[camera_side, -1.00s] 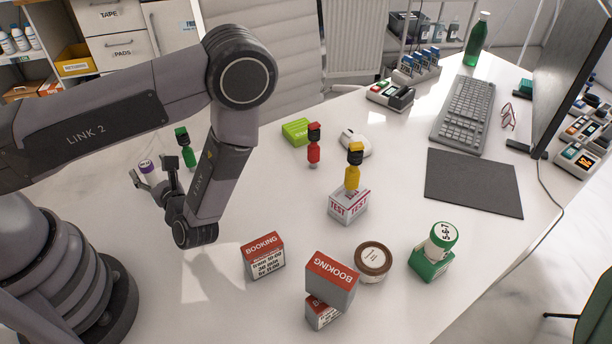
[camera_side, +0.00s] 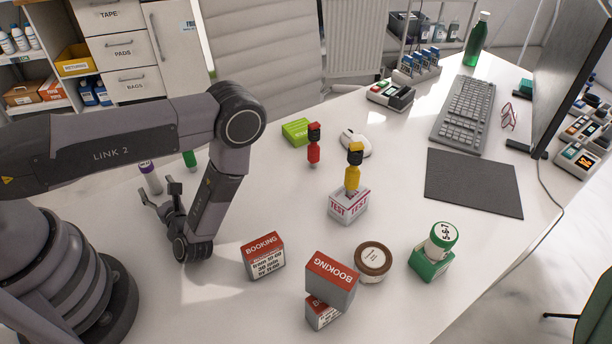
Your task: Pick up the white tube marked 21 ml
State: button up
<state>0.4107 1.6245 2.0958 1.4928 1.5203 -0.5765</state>
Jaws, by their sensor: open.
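A white tube (camera_side: 151,182) with a purple top stands upright on the white desk at the left. Its marking is too small to read, so I cannot confirm 21 ml. My gripper (camera_side: 160,194) is open and empty, low over the desk. In the picture it is just below and right of the tube, with its fingers pointing up towards it. A narrow gap seems to show between fingers and tube, but I cannot tell the exact distance.
A red dropper (camera_side: 314,150), a lime box (camera_side: 296,131), a yellow dropper (camera_side: 353,172) on a TEST box (camera_side: 347,208) and a BOOKING box (camera_side: 263,258) stand to the right. Desk between is clear.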

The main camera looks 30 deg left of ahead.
aim_at(154, 183)
jog(key=x, duration=0.3)
jog(key=shift+a, duration=0.1)
jog(key=shift+w, duration=0.1)
jog(key=c, duration=1.1)
